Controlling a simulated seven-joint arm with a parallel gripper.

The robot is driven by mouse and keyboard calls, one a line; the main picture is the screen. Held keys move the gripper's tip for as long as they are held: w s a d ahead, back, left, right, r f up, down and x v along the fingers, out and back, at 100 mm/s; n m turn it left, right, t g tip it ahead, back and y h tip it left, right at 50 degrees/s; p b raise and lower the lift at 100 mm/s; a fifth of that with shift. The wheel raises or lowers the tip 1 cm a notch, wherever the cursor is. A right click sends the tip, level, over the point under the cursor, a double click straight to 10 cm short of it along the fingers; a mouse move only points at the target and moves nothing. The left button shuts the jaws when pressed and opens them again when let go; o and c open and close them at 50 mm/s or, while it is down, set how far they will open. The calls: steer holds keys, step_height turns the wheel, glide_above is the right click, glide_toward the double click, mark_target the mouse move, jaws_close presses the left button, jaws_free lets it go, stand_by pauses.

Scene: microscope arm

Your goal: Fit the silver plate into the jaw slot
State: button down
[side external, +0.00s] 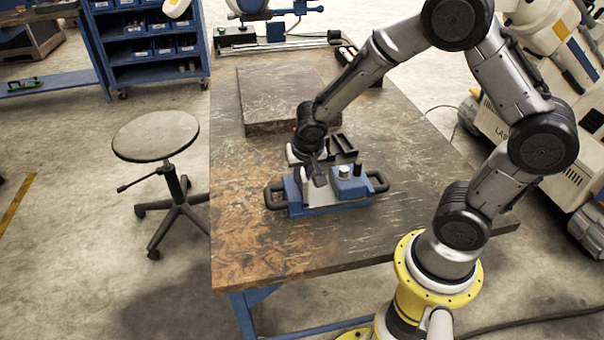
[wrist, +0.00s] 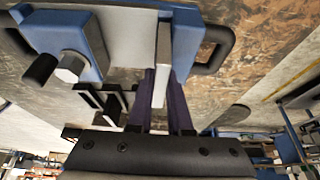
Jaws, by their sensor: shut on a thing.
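The blue fixture (side external: 325,209) lies on the table, with a pale top (wrist: 125,30) and a blue block on each side. In the wrist view, the silver plate (wrist: 162,66) is a narrow upright strip, seen nearly edge-on. My gripper (wrist: 160,102) is shut on it, with a dark finger on each side. The plate's far end is beside the right-hand blue block (wrist: 187,45); I cannot tell whether they touch or how deep the plate sits. In the side view, my gripper (side external: 316,172) is over the fixture and largely hides the plate.
A dark forked part (side external: 343,150) stands just behind the fixture. The left block carries a silver knob (wrist: 70,67). Black handles (side external: 275,196) project at both fixture ends. A thick slab (side external: 285,98) lies farther back. The table front (side external: 280,250) is clear.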

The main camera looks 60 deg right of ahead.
steer(key=shift+f, duration=0.3)
stand_by(2.6)
steer(key=shift+r, duration=0.3)
stand_by(0.7)
steer(key=shift+f, duration=0.4)
stand_by(1.0)
steer(key=shift+r, duration=0.35)
